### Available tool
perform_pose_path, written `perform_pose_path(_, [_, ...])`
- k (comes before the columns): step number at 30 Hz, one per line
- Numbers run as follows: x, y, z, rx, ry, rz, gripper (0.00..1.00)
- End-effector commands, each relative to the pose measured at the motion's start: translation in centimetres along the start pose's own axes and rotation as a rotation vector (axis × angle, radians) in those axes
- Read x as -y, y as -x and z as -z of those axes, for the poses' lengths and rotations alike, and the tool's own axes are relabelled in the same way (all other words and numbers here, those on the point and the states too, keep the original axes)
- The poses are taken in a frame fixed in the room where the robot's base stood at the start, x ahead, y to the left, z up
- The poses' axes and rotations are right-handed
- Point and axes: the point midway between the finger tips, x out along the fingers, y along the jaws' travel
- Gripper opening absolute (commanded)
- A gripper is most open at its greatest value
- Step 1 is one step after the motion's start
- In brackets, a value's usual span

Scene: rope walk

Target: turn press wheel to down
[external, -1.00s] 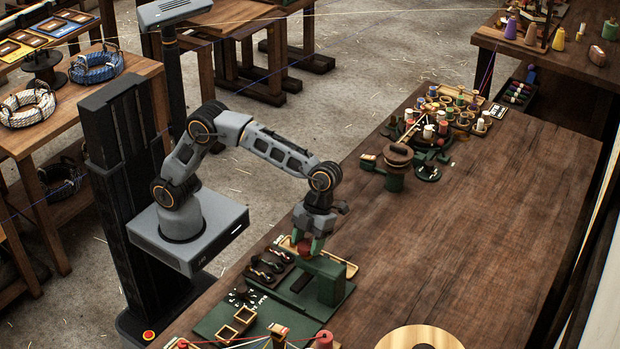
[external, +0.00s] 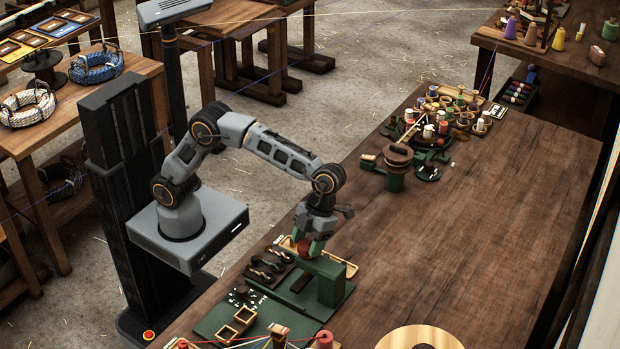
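The press (external: 330,286) is a green stand near the middle of the bench's left edge. The fingers look closed around the wheel's rim, but the view is too small to show the contact clearly. The wheel's turn marking cannot be made out.
A tray of dark parts (external: 268,268) lies left of the press. Several spools and a turntable (external: 428,135) stand at the back. The bench's right side (external: 480,230) is clear.

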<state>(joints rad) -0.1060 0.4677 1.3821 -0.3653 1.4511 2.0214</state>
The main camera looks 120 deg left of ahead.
Motion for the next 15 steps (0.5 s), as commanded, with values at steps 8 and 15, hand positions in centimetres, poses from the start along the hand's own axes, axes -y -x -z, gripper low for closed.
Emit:
perform_pose_path(8, [0.0,0.0,0.01,-0.001,0.001,0.0,0.77])
perform_pose_path(15, [0.03,0.49,0.02,-0.001,0.002,0.001,0.77])
